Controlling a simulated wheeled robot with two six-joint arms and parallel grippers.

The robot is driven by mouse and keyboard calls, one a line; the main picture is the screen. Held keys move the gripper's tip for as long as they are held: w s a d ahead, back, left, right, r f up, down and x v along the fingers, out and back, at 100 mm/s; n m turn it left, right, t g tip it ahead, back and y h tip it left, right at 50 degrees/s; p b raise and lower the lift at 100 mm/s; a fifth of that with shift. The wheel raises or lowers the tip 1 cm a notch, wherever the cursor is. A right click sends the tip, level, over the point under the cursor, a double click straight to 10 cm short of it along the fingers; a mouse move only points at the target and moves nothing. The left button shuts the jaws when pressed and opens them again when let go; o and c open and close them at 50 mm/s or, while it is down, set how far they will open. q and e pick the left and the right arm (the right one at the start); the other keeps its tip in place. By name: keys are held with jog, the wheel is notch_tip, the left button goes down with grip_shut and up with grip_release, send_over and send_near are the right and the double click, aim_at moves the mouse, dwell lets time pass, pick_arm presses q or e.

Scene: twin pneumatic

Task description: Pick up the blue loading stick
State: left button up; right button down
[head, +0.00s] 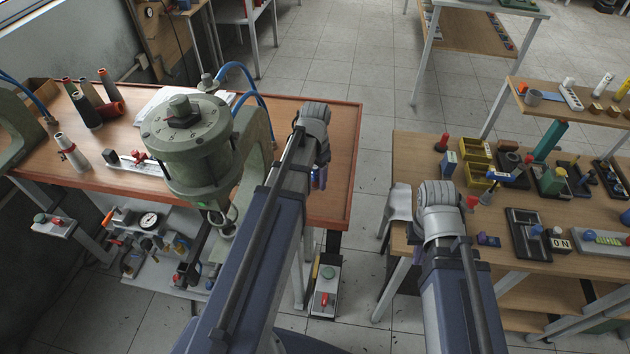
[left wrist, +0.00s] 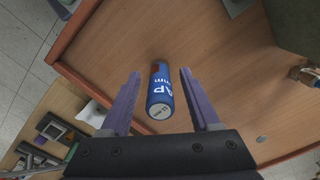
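My left gripper (left wrist: 160,73) is open, with one purple finger on each side of the cylinder and visible gaps between. In the head view, my left gripper (head: 318,178) is mostly hidden behind its own wrist, at the right end of the red-brown table. My right wrist (head: 440,212) is over the right-hand table's near edge; its fingers are not clearly visible.
A grey-green press (head: 190,150) stands on the red-brown table (head: 343,150), left of my left arm. Dark and grey spools (head: 86,110) stand farther left. The right-hand table (head: 412,150) carries yellow bins (head: 476,172) and several small parts. Open floor lies between the tables.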

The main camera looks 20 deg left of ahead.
pick_arm(q)
grip_shut()
dwell(0.3)
dwell(0.4)
notch_tip(320, 180, up, 10)
jog(key=p, duration=1)
